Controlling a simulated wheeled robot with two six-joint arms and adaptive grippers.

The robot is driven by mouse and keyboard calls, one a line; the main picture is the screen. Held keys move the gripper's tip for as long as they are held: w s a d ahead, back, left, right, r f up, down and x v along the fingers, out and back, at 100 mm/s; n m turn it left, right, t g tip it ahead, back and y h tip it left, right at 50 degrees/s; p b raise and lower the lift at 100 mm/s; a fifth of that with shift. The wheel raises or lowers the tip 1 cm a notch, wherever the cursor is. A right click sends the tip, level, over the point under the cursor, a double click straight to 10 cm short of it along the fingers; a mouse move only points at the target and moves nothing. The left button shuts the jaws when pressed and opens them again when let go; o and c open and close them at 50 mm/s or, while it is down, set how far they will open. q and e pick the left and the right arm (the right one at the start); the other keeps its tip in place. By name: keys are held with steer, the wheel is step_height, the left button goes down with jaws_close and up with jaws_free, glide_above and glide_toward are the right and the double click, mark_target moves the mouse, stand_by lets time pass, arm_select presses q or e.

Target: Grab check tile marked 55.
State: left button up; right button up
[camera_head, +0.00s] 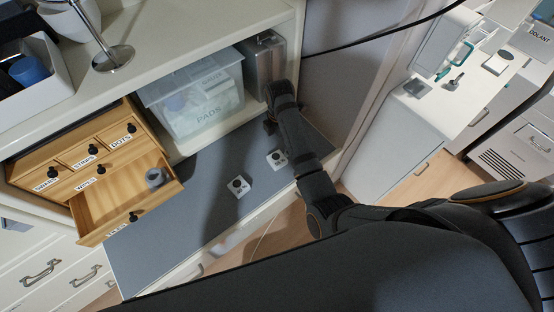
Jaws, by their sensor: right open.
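One tile (238,186) is near the middle of the mat; the other tile (276,159) is farther right, close to my right forearm. Their marks are too small to read, so I cannot tell which is 55. My right gripper (270,124) reaches down at the shelf's back right, in front of a metal box, beyond both tiles. It is open; its fingertips are mostly hidden by my wrist. My left gripper is not in view.
A clear bin labelled PADS (205,105) and a grey metal box (262,58) stand behind the mat. A wooden drawer unit (100,165) at left has its bottom drawer open, with a grey ring-shaped item (155,177) inside. The mat's front left is clear.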

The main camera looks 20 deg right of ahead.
glide_above(277, 158)
steer(key=f, duration=0.5)
steer(key=shift+s+d, duration=0.25)
steer(key=shift+d, duration=0.1)
steer(key=shift+w+a+f+p, duration=0.15)
steer(key=shift+f+p, duration=0.1)
steer(key=shift+f, duration=1.15)
steer(key=shift+w+a+f+p, duration=0.15)
steer(key=shift+f+p, duration=0.1)
steer(key=shift+f, duration=1.1)
steer(key=shift+s, duration=0.1)
steer(key=c, duration=1.4)
